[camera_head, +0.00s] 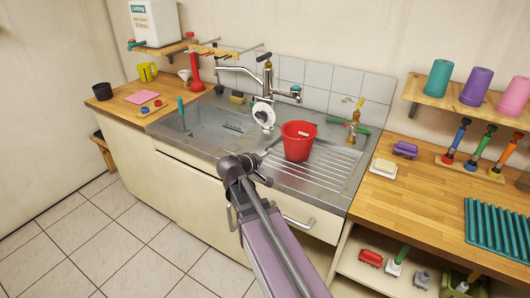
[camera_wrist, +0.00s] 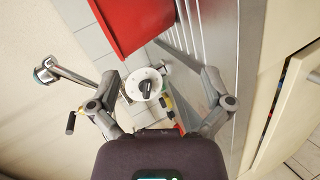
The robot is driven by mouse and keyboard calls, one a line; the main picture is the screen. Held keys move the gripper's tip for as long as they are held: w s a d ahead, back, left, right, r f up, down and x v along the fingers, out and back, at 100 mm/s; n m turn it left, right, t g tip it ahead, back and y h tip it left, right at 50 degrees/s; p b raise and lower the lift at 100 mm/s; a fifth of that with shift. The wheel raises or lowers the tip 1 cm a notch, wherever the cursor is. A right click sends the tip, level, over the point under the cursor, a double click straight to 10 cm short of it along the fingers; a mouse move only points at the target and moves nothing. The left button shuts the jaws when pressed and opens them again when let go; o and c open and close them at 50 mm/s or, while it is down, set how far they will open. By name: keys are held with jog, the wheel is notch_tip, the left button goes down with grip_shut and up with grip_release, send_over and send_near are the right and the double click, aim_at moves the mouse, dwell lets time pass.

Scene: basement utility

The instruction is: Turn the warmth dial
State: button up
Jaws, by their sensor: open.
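The warmth dial looks to be the white round disc (camera_head: 264,114) with a dark knob in its middle, below the sink's tap. In the wrist view, the dial (camera_wrist: 140,86) shows between my spread fingers, a little left of centre, with its knob pointing at a slant. My gripper (camera_wrist: 161,78) is open, with nothing between its fingertips. In the head view, my gripper (camera_head: 262,155) is over the front of the sink, nearer the camera than the dial and apart from it.
A red bucket (camera_head: 298,141) stands on the ribbed drainboard, close right of the dial; it fills the top of the wrist view (camera_wrist: 135,22). The tap (camera_head: 267,75) rises above the dial. The steel basin (camera_head: 190,122) to the left is largely clear.

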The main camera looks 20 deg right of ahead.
jog(key=s+a+f+m+g+y+b, duration=0.1)
jog(key=s+a+f+g+y+b, duration=0.2)
jog(key=f, duration=0.6)
jog(key=s+a+f+m+g+y+b, duration=0.2)
jog(key=s+a+f+y, duration=0.6)
jog(key=s, duration=0.4)
jog(key=a+f+g+b, duration=0.1)
jog(key=a, duration=0.1)
jog(key=shift+s+a+y+b, duration=0.2)
jog(key=shift+a+y+b, duration=0.1)
jog(key=shift+b, duration=0.05)
jog(key=c, duration=0.6)
